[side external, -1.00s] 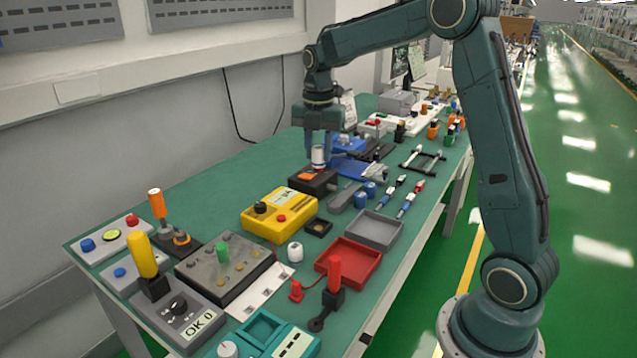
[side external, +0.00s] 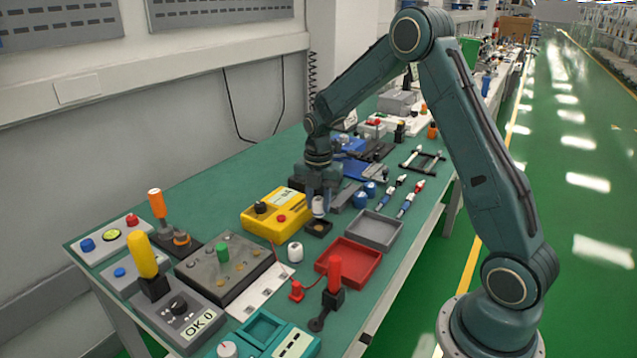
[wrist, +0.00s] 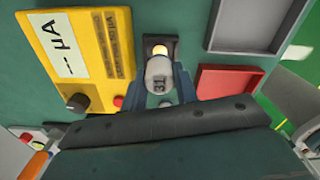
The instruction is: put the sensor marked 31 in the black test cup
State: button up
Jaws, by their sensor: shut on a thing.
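My gripper (side external: 319,196) is shut on a small white cylindrical sensor (side external: 318,206). In the wrist view, the sensor (wrist: 159,70) sits between the two fingers of my gripper (wrist: 160,82), and a dark mark on it reads partly as a 3; the rest is unclear. The black test cup (side external: 318,229) is a low, dark square holder just below the sensor. In the wrist view, the cup (wrist: 174,42) shows just beyond the sensor's end, with a bright yellowish spot inside. The sensor appears upright over the cup; whether it touches the cup is unclear.
A yellow meter box (side external: 277,213) stands close left of the cup. A red tray (side external: 349,260) and a grey tray (side external: 378,231) lie to its right. Another white cylinder (side external: 295,252) stands nearby in front. Blue cylinders (side external: 361,196) stand behind.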

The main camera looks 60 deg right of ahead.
aim_at(320, 216)
jog(key=shift+f, duration=2.15)
jog(key=shift+f, duration=0.35)
jog(key=shift+s+f, duration=0.15)
jog(key=shift+f, duration=0.2)
jog(key=o, duration=1.1)
jog(key=shift+c, duration=0.2)
jog(key=shift+d, duration=0.1)
jog(key=shift+r, duration=0.45)
notch_tip(320, 216, up, 12)
jog(key=shift+r, duration=0.25)
